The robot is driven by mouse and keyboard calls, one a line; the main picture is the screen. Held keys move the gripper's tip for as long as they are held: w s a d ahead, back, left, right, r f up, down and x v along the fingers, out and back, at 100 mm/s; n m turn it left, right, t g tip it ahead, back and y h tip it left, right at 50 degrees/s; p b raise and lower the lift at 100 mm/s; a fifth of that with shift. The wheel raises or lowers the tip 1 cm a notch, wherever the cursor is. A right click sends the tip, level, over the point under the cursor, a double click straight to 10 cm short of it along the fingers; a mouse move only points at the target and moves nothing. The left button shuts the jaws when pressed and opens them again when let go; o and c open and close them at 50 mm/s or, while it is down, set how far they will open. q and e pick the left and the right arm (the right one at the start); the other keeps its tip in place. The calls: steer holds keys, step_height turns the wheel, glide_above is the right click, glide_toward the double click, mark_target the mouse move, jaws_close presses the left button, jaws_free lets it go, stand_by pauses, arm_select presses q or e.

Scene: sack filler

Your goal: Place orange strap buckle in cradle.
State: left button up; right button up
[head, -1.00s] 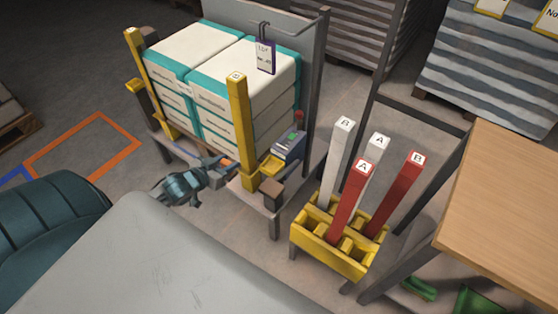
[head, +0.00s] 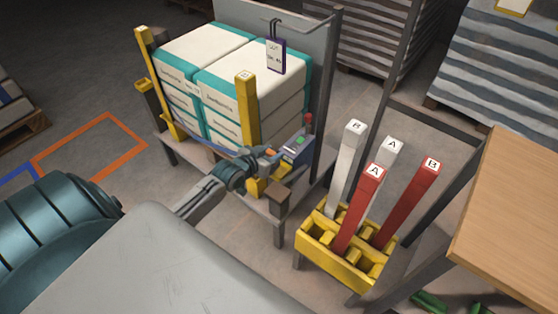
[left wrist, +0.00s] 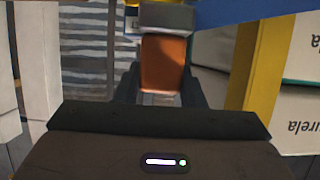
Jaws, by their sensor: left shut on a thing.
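The orange strap buckle (left wrist: 163,65) is between the fingers of my left gripper in the left wrist view, below a grey block-like part. In the head view my left gripper (head: 268,158) is shut on it, in front of the stacked sacks and right beside the blue-grey device. Only a bit of orange (head: 271,151) shows there. A blue strap (head: 205,148) runs along the front of the stack to the gripper; it also crosses the top right of the wrist view (left wrist: 255,12). A yellow holder (head: 262,187), perhaps the cradle, is partly hidden by the gripper. My right gripper is not in view.
Yellow posts (head: 247,115) stand at the stack's front corners, one close to my left gripper. The blue-grey device (head: 298,147) has a green button and a red top beside it. A yellow rack (head: 345,262) with red and white posts stands to the right.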

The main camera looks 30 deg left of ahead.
arm_select(q)
steer(key=shift+w+d, duration=0.55)
steer(key=shift+w, duration=0.1)
steer(key=f, duration=0.3)
steer(key=shift+w+d+f, duration=0.3)
steer(key=shift+w, duration=0.05)
steer(key=shift+f, duration=0.15)
steer(key=o, duration=1.1)
steer(key=shift+c, duration=0.2)
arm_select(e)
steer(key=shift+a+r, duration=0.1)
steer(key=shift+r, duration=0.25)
